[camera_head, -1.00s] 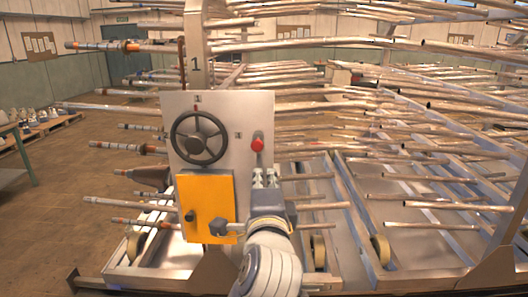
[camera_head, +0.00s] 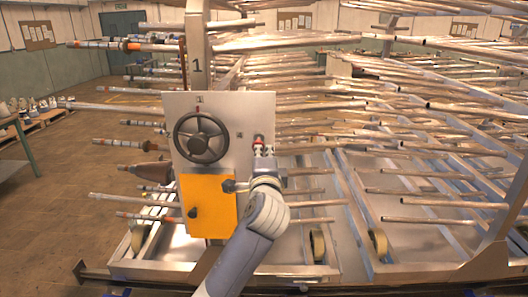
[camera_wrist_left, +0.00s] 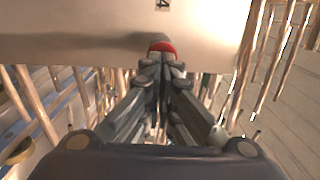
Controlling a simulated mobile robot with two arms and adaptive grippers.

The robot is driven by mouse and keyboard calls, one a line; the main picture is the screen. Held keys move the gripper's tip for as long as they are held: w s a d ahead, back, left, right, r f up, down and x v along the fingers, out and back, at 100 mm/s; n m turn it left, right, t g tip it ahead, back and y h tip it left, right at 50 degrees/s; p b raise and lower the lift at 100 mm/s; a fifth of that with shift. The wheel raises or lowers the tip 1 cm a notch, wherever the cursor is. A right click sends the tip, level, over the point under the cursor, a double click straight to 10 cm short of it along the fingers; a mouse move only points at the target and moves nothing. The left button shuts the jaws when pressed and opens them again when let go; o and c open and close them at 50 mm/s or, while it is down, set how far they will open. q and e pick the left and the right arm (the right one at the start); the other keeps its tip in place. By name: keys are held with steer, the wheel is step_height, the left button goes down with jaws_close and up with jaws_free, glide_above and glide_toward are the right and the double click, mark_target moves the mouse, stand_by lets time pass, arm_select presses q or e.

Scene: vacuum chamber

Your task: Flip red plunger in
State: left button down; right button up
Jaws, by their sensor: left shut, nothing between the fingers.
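In the left wrist view the plunger's red part (camera_wrist_left: 163,47) shows just beyond the shut fingertips (camera_wrist_left: 160,62), against the panel's face. I cannot tell whether the fingers touch it. My right gripper is not in view.
The panel also carries a dark handwheel (camera_head: 201,138) and a yellow box (camera_head: 207,205) with a dark knob. Many metal tubes (camera_head: 430,200) on racks stick out behind and to the right. Open floor (camera_head: 70,190) lies at the left.

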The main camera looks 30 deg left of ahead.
arm_select(q)
steer(key=shift+w, duration=0.1)
steer(key=shift+p+x, duration=0.3)
steer(key=shift+x, duration=0.95)
